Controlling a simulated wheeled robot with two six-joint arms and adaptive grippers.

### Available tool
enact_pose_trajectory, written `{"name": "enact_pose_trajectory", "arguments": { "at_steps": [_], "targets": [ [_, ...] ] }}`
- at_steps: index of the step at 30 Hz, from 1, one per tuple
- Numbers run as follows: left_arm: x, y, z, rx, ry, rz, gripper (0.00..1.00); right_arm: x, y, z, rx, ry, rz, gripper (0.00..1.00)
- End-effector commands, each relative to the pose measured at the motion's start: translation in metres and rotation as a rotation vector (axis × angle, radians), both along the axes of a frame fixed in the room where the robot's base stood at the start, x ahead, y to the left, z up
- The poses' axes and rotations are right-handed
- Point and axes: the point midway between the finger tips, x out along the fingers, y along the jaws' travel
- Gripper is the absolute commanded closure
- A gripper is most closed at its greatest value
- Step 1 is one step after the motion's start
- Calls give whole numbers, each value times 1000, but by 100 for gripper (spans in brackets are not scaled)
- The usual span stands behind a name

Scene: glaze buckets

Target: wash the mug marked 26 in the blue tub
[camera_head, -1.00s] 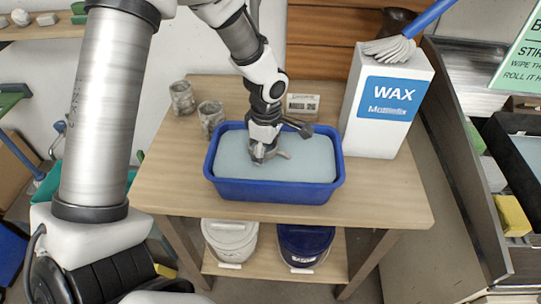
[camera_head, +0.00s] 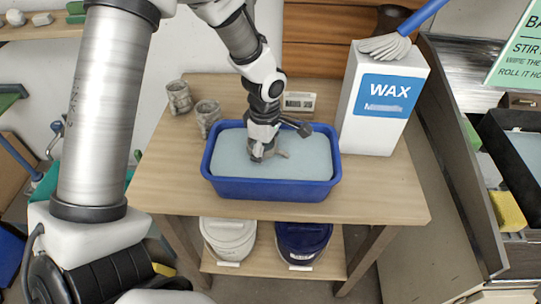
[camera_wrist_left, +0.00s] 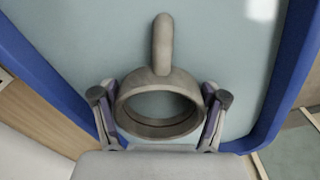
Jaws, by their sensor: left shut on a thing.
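The blue tub (camera_head: 270,189) stands on the wooden table, filled with pale blue-grey liquid that also shows in the left wrist view (camera_wrist_left: 110,35). My left gripper (camera_head: 262,150) reaches down into the tub. It is shut on a grey-brown mug (camera_wrist_left: 163,74), one finger on each side, with the mug's handle (camera_wrist_left: 162,40) pointing away from the wrist. In the head view only a bit of the mug (camera_head: 282,154) shows beside the gripper. Its mark is not visible, and I cannot tell how deep it sits. My right gripper is not in view.
Two mottled mugs (camera_head: 179,97) (camera_head: 207,117) stand left of the tub. A white WAX box (camera_head: 371,135) with a brush (camera_head: 386,47) on top stands right. Lidded buckets (camera_head: 229,238) (camera_head: 303,242) sit on the lower shelf. The table's front right is clear.

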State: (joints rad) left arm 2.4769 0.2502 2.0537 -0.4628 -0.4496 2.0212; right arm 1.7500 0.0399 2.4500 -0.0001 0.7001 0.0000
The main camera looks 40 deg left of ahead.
Motion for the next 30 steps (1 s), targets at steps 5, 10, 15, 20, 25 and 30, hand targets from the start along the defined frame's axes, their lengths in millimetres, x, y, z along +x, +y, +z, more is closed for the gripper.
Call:
{"name": "enact_pose_trajectory", "arguments": {
  "at_steps": [5,10,15,20,25,30],
  "targets": [
    [0,5,0,1,-2,-1,76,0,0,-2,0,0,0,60],
    [0,1,2,2,-1,-1,76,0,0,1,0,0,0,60],
    [0,-11,3,2,0,-3,76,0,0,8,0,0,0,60],
    [0,-19,1,2,0,-2,76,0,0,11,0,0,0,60],
    [0,-20,0,1,-1,-1,76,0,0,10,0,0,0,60],
    [0,-11,-1,-3,-2,1,76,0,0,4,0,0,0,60]
  ]
}}
